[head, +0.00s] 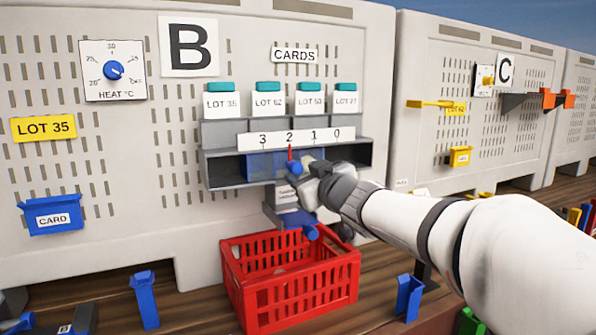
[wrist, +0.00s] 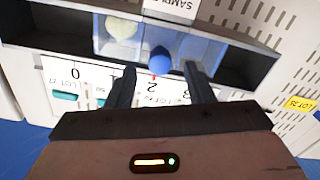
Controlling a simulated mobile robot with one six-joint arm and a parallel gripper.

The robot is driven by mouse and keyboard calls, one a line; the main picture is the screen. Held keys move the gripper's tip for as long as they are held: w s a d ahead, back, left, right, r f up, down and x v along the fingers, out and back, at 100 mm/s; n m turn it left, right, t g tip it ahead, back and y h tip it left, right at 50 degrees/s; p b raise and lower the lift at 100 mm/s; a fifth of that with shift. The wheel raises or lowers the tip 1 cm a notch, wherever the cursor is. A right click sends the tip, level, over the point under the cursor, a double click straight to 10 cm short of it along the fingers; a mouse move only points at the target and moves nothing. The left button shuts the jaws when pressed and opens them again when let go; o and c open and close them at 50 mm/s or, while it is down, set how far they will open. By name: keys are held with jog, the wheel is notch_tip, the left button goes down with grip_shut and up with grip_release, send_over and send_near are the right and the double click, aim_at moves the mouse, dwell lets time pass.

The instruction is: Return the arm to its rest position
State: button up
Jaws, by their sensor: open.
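My arm reaches in from the right in the head view, and my gripper (head: 303,172) is at the shelf slot under the number strip (head: 290,138) on panel B. In the wrist view my gripper (wrist: 160,72) is open. Its two dark fingers stand on either side of a round blue knob (wrist: 159,59), which also shows in the head view (head: 294,167). Whether the fingers touch the knob I cannot tell. A red pointer (head: 290,153) above the knob stands at 2.
A red crate (head: 290,290) stands on the wooden bench below my gripper. Several lot cards (head: 268,101) stand on the rack above. A blue card holder (head: 52,217) and heat dial (head: 113,70) are at left. Panel C (head: 480,110) stands behind my arm.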

jog(key=shift+v, duration=1.05)
jog(key=shift+f, duration=0.1)
jog(key=s+d+f+m+g+h, duration=0.5)
jog(key=s+d+f+m+h, duration=0.3)
jog(key=d+f, duration=0.55)
jog(key=s+f+g, duration=0.4)
jog(key=s+f, duration=0.3)
jog(key=s, duration=0.3)
jog(key=s+a+f+g, duration=0.1)
jog(key=s+f+g, duration=0.3)
jog(key=s+f, duration=0.4)
jog(key=shift+s+a+m+g, duration=0.3)
jog(key=shift+s, duration=0.75)
jog(key=shift+r, duration=0.1)
jog(key=shift+c, duration=0.6)
